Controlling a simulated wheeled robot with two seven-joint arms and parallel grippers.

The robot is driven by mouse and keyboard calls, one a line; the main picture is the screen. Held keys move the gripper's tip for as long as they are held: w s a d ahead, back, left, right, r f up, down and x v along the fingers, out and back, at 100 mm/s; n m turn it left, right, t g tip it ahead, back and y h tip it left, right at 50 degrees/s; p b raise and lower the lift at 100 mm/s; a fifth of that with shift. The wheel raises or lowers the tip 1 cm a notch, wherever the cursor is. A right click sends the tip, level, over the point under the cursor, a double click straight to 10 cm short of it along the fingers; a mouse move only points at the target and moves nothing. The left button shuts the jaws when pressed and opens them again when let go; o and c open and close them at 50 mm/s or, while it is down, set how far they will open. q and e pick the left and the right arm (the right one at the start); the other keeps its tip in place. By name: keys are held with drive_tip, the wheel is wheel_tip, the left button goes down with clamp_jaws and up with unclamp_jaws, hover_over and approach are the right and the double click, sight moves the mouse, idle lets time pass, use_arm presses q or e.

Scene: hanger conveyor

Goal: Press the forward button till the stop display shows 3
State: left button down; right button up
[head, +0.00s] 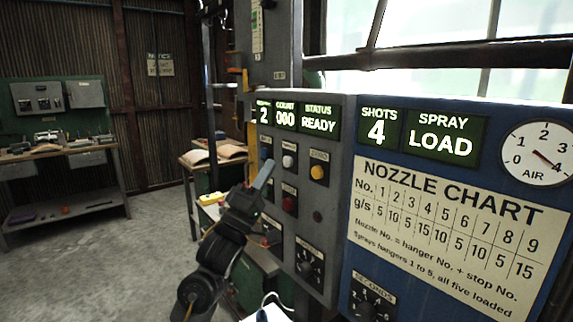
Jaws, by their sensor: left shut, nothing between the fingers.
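The grey control panel (338,140) carries a lit display (264,113) showing 2; its small heading is hard to read, so I cannot confirm that it is the stop display. Below are a white button (289,161), a yellow button (319,172) and a red button (289,203). Their labels are too small to read, so I cannot tell which is forward. My left gripper (265,172) is shut and empty, its tips pointing up at the panel's left part, left of the white button. It hides part of the panel there; contact cannot be judged. My right gripper is out of view.
Other displays read COUNT 000 (286,118) and STATUS READY (319,121). A blue cabinet (350,262) on the right carries SHOTS 4, SPRAY LOAD, an air gauge (538,153) and a nozzle chart (455,235). A workbench (70,155) stands far left. The floor between is clear.

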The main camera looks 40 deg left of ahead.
sight(287, 162)
use_arm(q)
drive_tip(key=shift+w+d, duration=0.25)
drive_tip(key=shift+w, duration=0.45)
drive_tip(key=shift+w, duration=0.2)
idle(1.5)
drive_tip(key=shift+w+d+p, duration=0.15)
drive_tip(key=shift+w+p, duration=0.05)
drive_tip(key=shift+p, duration=0.1)
